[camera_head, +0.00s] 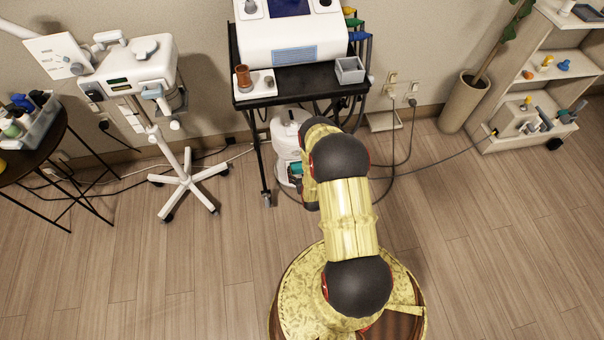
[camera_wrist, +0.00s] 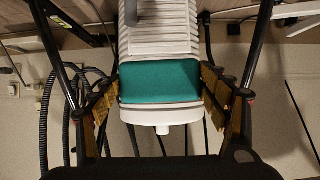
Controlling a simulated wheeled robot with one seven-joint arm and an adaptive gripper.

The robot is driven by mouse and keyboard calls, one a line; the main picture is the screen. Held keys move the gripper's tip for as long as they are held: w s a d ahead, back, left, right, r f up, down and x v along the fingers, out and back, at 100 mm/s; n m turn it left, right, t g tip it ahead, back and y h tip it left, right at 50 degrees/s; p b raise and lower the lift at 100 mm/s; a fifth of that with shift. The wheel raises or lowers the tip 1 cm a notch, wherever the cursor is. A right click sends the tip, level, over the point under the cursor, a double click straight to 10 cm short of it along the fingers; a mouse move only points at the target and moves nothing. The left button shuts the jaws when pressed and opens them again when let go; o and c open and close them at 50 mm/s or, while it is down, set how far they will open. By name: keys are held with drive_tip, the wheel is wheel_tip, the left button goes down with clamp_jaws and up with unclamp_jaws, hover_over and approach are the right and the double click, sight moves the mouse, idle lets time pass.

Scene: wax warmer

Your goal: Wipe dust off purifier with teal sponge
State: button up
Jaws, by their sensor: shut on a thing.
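The teal sponge (camera_wrist: 160,82) is held between the two fingers of my gripper (camera_wrist: 162,92) in the wrist view. The white purifier (camera_wrist: 160,32), with ribbed louvers, is directly beyond the sponge, which covers part of it. I cannot tell whether sponge and purifier touch. In the head view the purifier (camera_head: 287,132) stands on the floor under the black cart. A small teal patch of the sponge (camera_head: 295,169) shows low at its front, beside my arm. My arm hides the purifier's right side and most of my gripper. No dust can be made out.
The black cart (camera_head: 290,82) stands over the purifier, its legs close on both sides. Dark hoses (camera_wrist: 48,115) hang at the left in the wrist view. A wheeled white stand (camera_head: 187,181) is left of the cart.

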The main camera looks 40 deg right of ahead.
sight(300, 163)
drive_tip(key=shift+f, duration=0.1)
drive_tip(key=shift+w+d+b, duration=0.55)
drive_tip(key=shift+w+b, duration=0.15)
drive_tip(key=shift+w, duration=0.2)
drive_tip(key=shift+w+d, duration=0.4)
drive_tip(key=shift+w, duration=0.25)
drive_tip(key=shift+w+d, duration=0.4)
drive_tip(key=shift+w, duration=0.25)
drive_tip(key=shift+f, duration=2.15)
drive_tip(key=shift+w+d, duration=0.3)
drive_tip(key=shift+w, duration=0.2)
